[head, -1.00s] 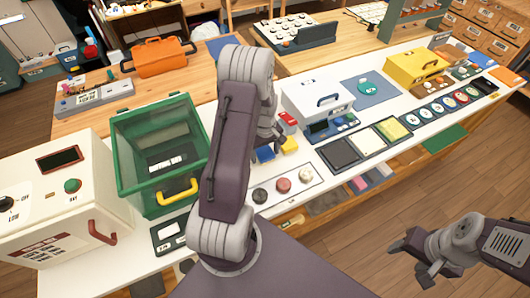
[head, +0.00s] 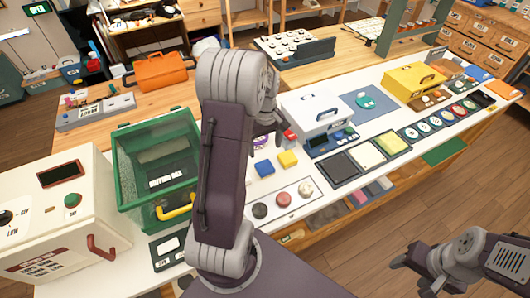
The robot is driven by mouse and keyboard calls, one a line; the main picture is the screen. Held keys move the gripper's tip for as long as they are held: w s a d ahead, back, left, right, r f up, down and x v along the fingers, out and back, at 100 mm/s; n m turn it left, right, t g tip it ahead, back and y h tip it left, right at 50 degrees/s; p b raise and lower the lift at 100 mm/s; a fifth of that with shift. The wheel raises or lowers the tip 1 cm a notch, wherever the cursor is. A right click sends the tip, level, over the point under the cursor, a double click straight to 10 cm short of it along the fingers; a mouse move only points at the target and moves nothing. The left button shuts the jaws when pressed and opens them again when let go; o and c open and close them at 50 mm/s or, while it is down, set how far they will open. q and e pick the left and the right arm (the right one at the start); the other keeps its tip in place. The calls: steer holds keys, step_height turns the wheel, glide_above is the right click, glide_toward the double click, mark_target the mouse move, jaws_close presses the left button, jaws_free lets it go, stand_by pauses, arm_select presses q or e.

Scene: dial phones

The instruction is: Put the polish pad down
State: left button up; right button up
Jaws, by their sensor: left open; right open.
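My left gripper (head: 272,122) is open and hangs above the white counter (head: 330,172), partly hidden behind my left arm. Below it lie a blue block (head: 264,167), a yellow block (head: 288,159), a small red item (head: 290,135) and a flat purple item (head: 262,142). I cannot tell for sure which of these is the polish pad. None is seen between the fingers. My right gripper (head: 408,262) is open and empty at the lower right, over the floor and away from the counter.
A white box (head: 312,103) stands right of my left gripper. Black, red and cream knobs (head: 283,199) sit in front of the blocks. Flat trays (head: 340,167) lie to the right.

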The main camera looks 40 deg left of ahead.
arm_select(q)
steer(key=s+d+m+t, duration=0.1)
steer(key=s+d+m, duration=1)
steer(key=d, duration=0.4)
steer(key=shift+d+f+m, duration=0.15)
steer(key=shift+d+m, duration=0.1)
steer(key=shift+m, duration=0.45)
